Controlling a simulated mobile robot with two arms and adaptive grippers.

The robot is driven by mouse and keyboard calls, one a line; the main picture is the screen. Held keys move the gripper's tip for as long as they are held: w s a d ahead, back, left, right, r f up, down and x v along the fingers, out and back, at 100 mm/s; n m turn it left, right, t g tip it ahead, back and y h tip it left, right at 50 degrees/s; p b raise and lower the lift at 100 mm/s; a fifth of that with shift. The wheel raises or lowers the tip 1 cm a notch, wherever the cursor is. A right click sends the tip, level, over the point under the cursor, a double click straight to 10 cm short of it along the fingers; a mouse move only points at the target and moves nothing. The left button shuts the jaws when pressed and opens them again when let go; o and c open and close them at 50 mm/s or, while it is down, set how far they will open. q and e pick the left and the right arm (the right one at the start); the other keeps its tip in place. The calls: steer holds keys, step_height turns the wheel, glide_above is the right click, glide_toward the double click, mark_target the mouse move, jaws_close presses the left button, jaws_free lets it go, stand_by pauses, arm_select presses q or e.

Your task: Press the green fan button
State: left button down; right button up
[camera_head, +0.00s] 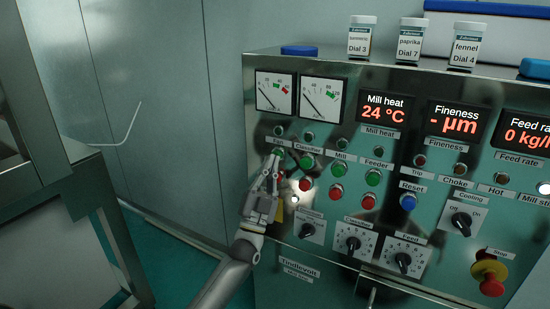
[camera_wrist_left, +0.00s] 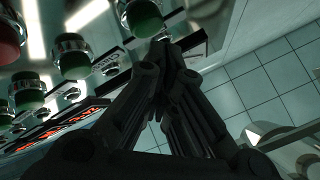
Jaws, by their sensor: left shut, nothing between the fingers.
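The green fan button (camera_head: 281,151) sits under the Fan label on the steel control panel (camera_head: 330,225) in the head view. My left gripper (camera_head: 276,157) covers most of it. The gripper is shut and empty, with its tips at or just before the button; I cannot tell whether they touch. In the left wrist view, the shut fingertips (camera_wrist_left: 163,48) are close to a green button (camera_wrist_left: 145,18), which looks like the fan button. My right gripper is not in view.
Other green buttons (camera_head: 307,163) and red buttons (camera_head: 306,184) are close by on the right. Dials (camera_head: 353,243), a blue reset button (camera_head: 408,202) and a red stop knob (camera_head: 491,286) are farther right. Jars (camera_head: 361,38) stand on top. Free room lies left of the panel.

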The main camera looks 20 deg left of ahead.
arm_select(q)
steer(key=shift+w, duration=0.2)
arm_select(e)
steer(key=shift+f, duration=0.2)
arm_select(q)
steer(key=shift+w+b, duration=0.25)
steer(key=shift+b, duration=0.05)
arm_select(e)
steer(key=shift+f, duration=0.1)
arm_select(q)
steer(key=shift+w+b, duration=0.4)
steer(key=shift+w, duration=0.1)
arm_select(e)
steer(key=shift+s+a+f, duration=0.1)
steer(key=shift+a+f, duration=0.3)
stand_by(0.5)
arm_select(q)
steer(key=shift+s, duration=0.15)
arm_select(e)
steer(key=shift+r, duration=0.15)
arm_select(q)
steer(key=shift+s+p, duration=0.7)
steer(key=shift+s, duration=0.1)
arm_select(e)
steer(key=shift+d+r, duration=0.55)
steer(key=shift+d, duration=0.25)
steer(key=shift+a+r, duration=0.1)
